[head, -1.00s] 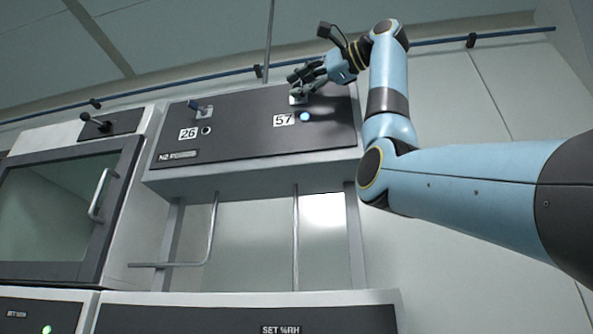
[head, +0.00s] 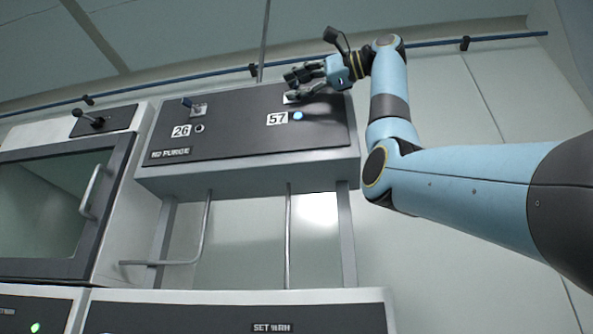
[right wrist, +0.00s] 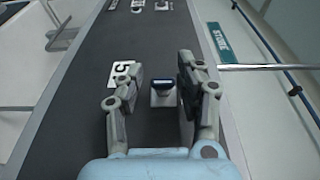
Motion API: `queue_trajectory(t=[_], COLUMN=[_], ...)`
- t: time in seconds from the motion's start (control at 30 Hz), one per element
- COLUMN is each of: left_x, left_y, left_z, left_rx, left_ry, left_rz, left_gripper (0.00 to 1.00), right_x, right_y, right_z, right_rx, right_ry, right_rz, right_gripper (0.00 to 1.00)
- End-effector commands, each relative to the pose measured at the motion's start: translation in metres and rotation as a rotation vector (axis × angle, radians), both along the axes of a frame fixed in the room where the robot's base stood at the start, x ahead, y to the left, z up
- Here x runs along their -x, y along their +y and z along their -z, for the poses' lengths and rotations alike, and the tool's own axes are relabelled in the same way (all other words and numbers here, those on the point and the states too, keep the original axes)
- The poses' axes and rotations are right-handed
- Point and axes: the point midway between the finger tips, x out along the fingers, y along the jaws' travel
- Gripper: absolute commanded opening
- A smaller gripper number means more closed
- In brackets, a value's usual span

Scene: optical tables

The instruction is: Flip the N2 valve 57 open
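The N2 valve 57 has a small switch with a dark blue lever (right wrist: 163,84) on a pale mount. Its "57" label (head: 277,119) and a glowing pale-blue lamp (head: 298,116) are on the dark panel. My right gripper (head: 289,82) is at the switch and covers most of it in the head view. In the right wrist view the gripper (right wrist: 160,86) is open, one finger on each side of the lever. A gap shows by each finger. One finger partly hides the label (right wrist: 120,73). My left gripper is not in view.
Valve 26 (head: 196,109), with a blue lever and an unlit lamp (head: 199,128), is left on the same panel (head: 235,128). A glass-doored chamber (head: 50,205) stands further left. A blue rail (head: 432,42) runs along the wall. A teal sign (right wrist: 222,42) is beside the panel.

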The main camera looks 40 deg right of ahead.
Motion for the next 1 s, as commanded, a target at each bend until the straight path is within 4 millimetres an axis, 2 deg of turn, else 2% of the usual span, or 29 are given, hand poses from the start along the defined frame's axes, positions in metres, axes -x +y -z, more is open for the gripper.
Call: queue_trajectory(t=[0.3,0.43,0.8,1.0], left_x=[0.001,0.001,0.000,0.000], left_y=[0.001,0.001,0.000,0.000], left_z=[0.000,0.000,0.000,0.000], left_rx=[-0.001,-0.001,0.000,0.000], left_ry=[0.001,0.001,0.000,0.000], left_rz=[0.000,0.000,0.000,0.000], left_gripper=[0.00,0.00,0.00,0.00], right_x=[0.002,0.011,0.080,0.103], right_y=[0.000,-0.005,-0.040,-0.051], right_z=[-0.002,-0.003,-0.002,-0.002], right_rx=[-0.001,-0.001,-0.001,-0.001], right_ry=[-0.006,-0.009,-0.009,-0.005], right_rz=[0.001,0.002,0.003,0.002], right_gripper=[0.46,0.46,0.46,0.46])
